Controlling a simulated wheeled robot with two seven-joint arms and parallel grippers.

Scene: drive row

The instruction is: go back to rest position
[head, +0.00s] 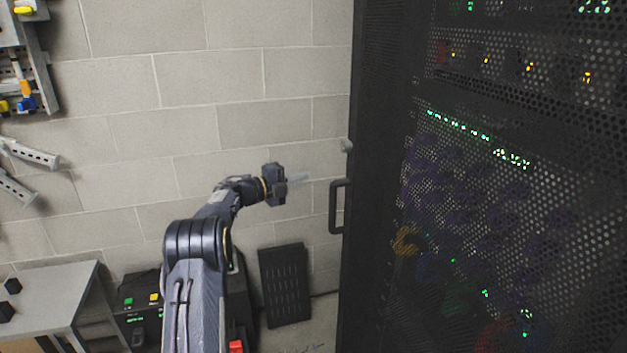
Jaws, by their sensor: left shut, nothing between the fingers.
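My left arm rises from the bottom of the head view, and its gripper (298,178) is shut and empty. Its fingers point right, toward the edge of the dark rack cabinet (380,130). In the picture the fingertips lie a little left of and above the cabinet's black door handle (338,206), apart from it. My right gripper is not in view.
The perforated rack door fills the right side, with lit equipment behind it. A grey table (50,292) stands at lower left. A dark slotted panel (285,285) leans against the block wall (130,85). Brackets hang at far left.

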